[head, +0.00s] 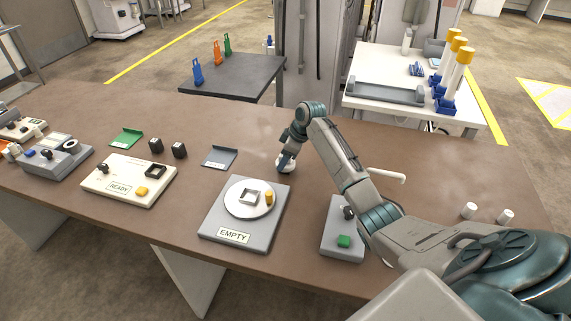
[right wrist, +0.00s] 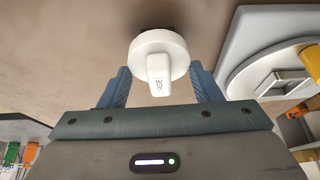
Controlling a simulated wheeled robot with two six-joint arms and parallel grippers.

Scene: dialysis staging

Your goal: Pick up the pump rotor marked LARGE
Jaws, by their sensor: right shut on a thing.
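A white pump rotor, a round disc with a small upright tab, sits between my right fingers in the right wrist view (right wrist: 150,45). Small dark lettering is on the tab, too small to read surely. In the head view the rotor (head: 286,168) is a small white shape low at the brown table, partly hidden by the gripper. My right gripper (head: 287,160) is shut on it from above, behind the grey plate marked EMPTY (head: 212,228). Whether the rotor still touches the table I cannot tell. My left gripper is not in view.
The EMPTY plate carries a white disc (head: 236,203) with a square frame and a yellow peg. The READY panel (head: 100,192) is left. A grey box with a green button (head: 333,246) stands under my right arm. Two white cylinders (head: 469,210) are at right.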

